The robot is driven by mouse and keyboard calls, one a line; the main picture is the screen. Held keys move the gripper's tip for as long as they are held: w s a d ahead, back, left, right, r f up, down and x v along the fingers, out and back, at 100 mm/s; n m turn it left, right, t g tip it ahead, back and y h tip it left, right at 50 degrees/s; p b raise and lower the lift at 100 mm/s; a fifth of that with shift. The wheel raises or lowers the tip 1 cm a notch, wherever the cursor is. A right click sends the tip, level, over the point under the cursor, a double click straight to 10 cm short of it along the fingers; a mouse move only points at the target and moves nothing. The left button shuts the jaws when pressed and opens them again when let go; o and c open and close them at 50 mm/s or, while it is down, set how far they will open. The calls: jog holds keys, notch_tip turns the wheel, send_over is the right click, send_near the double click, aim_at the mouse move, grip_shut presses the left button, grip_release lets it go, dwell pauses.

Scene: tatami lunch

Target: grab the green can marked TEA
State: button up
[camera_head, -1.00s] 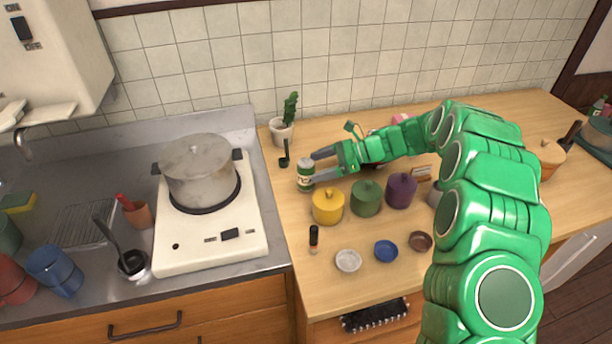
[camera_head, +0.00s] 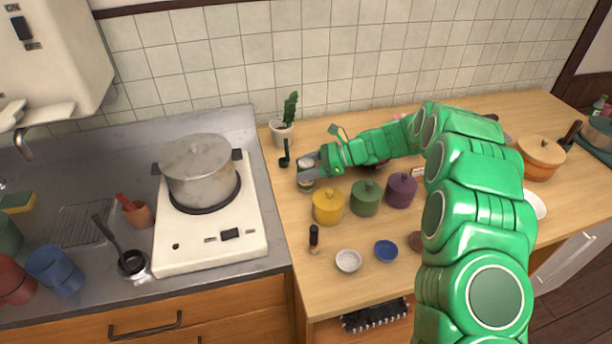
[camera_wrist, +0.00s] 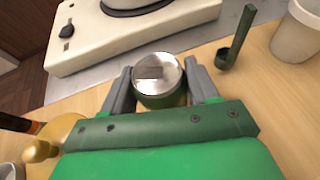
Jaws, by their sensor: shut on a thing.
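The green can (camera_head: 306,184) stands on the wooden counter near the left end, behind the yellow pot. In the head view its middle is hidden by my gripper (camera_head: 307,169), and no lettering can be read. In the wrist view the can's silver top (camera_wrist: 158,73) shows with a band of green side below it. It sits between the two grey fingers of my gripper (camera_wrist: 158,92), which are shut on it from both sides.
A yellow lidded pot (camera_head: 328,206), a green one (camera_head: 365,198) and a purple one (camera_head: 401,190) stand close in front. A dark ladle (camera_head: 284,158) and a potted cactus (camera_head: 284,125) are behind to the left. The stove (camera_head: 210,235) is left.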

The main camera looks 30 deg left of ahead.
aim_at(306, 163)
notch_tip(306, 163, up, 4)
jog(key=shift+s+d+f, duration=0.1)
jog(key=shift+d+f, duration=0.05)
jog(key=s+d+r, duration=0.9)
jog(key=s, duration=0.1)
jog(key=shift+s, duration=0.15)
dwell(0.6)
